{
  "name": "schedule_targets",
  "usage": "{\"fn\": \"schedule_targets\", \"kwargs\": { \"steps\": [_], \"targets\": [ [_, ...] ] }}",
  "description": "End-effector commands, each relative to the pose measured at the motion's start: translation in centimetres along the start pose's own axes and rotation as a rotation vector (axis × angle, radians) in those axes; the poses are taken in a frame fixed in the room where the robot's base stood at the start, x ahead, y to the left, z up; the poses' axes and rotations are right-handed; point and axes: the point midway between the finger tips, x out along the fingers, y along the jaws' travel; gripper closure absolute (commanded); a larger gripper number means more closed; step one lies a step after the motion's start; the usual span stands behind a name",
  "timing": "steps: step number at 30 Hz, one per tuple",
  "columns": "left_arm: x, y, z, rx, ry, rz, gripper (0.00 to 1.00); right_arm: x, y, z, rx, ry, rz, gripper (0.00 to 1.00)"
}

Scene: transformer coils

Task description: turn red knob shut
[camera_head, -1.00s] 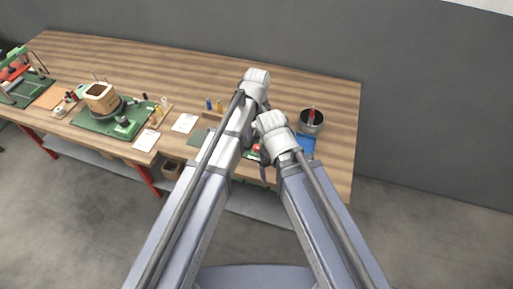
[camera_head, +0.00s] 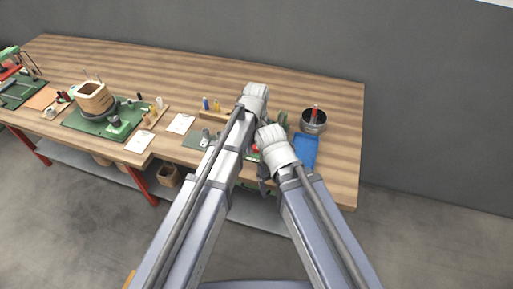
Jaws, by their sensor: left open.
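A small red spot, likely the red knob (camera_head: 255,148), shows in the head view in the gap between my two forearms, on a green unit near the table's front edge. My arms hide much of it. My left arm reaches over the table, with its wrist just beyond the knob. My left gripper (camera_head: 248,130) is open and mostly hidden behind the arms, close to the knob; I cannot tell whether it touches. My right wrist is just right of the knob. A dark part below it, likely my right gripper (camera_head: 264,175), is too hidden to judge.
A dark round pot (camera_head: 314,126) with a red-handled tool and a blue tray (camera_head: 305,151) stand to the right. White sheets (camera_head: 180,123), a green mat with a wooden coil form (camera_head: 94,98), and small bottles lie left. The table's back strip is clear.

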Motion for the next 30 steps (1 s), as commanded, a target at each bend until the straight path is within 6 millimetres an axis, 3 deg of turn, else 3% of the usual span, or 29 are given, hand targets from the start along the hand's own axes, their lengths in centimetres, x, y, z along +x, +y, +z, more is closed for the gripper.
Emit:
{"fn": "schedule_targets", "kwargs": {
  "steps": [5, 22, 30],
  "targets": [
    [-0.09, 0.00, 0.00, 0.000, 0.000, 0.000, 0.34, -0.09, 0.01, 0.01, 0.000, 0.000, 0.000, 0.18],
    [-0.08, 0.00, 0.00, 0.000, 0.000, 0.000, 0.99, -0.08, 0.01, 0.01, 0.000, 0.000, 0.000, 0.18],
    [-0.08, 0.00, 0.00, 0.001, 0.000, 0.000, 1.00, -0.08, 0.01, 0.01, 0.000, 0.000, 0.000, 0.18]
  ]
}}
